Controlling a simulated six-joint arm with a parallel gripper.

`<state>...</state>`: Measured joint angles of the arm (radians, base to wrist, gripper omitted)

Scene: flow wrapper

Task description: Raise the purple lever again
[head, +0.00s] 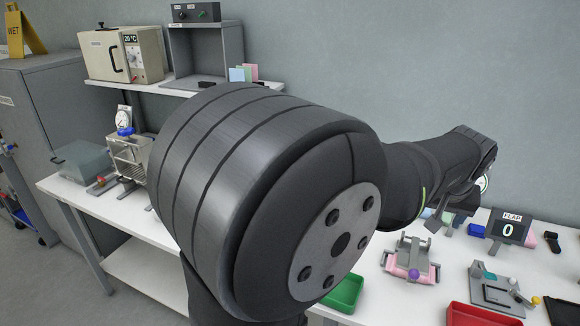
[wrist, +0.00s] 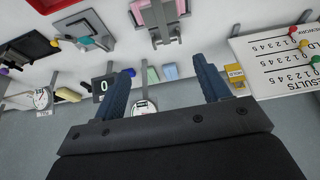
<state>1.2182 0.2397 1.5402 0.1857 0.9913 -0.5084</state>
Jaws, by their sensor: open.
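The purple lever's round knob (head: 414,274) shows at the front of a small grey and pink device (head: 412,258) on the white table, right of my arm in the head view. The knob sits low at the device's front edge. The device also shows at the top of the wrist view (wrist: 160,22), cut off by the frame, and I cannot make out the purple knob there. My gripper (wrist: 161,64) is open, with nothing between its two fingers, and is apart from the lever. In the head view my arm hides most of the gripper.
A FLAP display (head: 508,228) reading 0 stands behind and right of the device. A green tray (head: 345,292) and a red tray (head: 482,315) lie at the front. A results board (wrist: 280,58) is at the wrist view's right.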

